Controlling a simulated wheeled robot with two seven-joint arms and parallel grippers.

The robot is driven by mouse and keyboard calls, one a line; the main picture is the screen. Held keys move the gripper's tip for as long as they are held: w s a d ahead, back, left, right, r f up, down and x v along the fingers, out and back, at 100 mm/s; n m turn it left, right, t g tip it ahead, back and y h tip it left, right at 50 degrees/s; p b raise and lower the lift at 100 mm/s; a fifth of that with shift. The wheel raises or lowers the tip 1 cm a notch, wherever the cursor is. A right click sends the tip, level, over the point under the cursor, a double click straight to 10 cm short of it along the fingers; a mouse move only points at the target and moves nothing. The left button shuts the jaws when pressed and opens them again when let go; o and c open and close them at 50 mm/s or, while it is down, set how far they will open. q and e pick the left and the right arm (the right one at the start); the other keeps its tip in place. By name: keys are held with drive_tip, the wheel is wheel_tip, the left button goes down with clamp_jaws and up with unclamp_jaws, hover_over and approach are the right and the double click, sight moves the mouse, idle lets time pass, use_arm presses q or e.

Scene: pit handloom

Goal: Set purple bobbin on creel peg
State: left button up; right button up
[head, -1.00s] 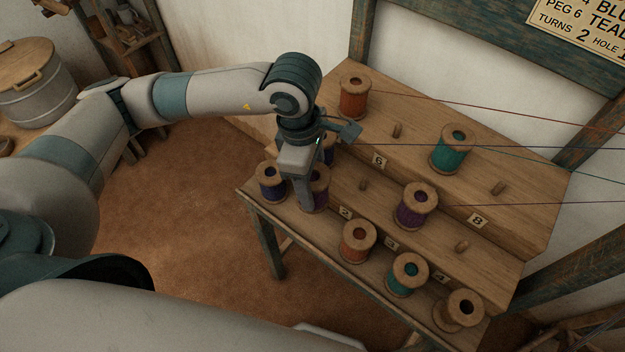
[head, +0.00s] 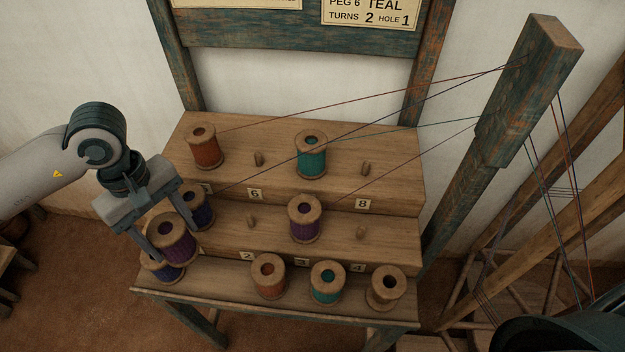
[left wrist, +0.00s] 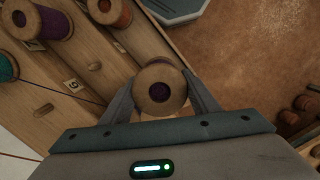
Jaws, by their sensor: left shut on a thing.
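My left gripper (head: 163,243) is shut on a purple bobbin (head: 174,240) with wooden flanges, at the left end of the stepped creel (head: 320,195). The bobbin looks upright and hides part of a blue bobbin (head: 160,268) on the bottom step. In the left wrist view the held bobbin (left wrist: 160,90) sits between both fingers. Another purple bobbin (head: 304,220) stands on the middle step. Bare pegs show on the middle step, one left (head: 251,221) and one right (head: 358,233), and on the top step (head: 259,159), (head: 365,168). My right gripper is out of view.
A blue bobbin (head: 196,205) stands close behind the held one. Orange (head: 268,277), teal (head: 327,283) and bare wooden (head: 386,288) bobbins line the bottom step. Threads run from the upper bobbins to a post (head: 500,125) at right. A sign (head: 370,12) hangs above.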

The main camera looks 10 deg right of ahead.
sight(148, 227)
use_arm(q)
drive_tip(key=m, duration=0.1)
drive_tip(key=a+r+m, duration=0.1)
drive_tip(key=m, duration=0.1)
drive_tip(key=a+m, duration=0.1)
drive_tip(key=shift+w+r+m, duration=0.3)
drive_tip(key=shift+m, duration=0.1)
drive_tip(key=shift+w+a+r+m+y, duration=0.1)
drive_tip(key=shift+a+r+m+y, duration=0.15)
drive_tip(key=shift+m, duration=0.45)
drive_tip(key=shift+w+a+r+m+y, duration=0.1)
drive_tip(key=shift+a+r+m+y, duration=0.15)
drive_tip(key=shift+m, duration=0.45)
drive_tip(key=shift+s, duration=0.1)
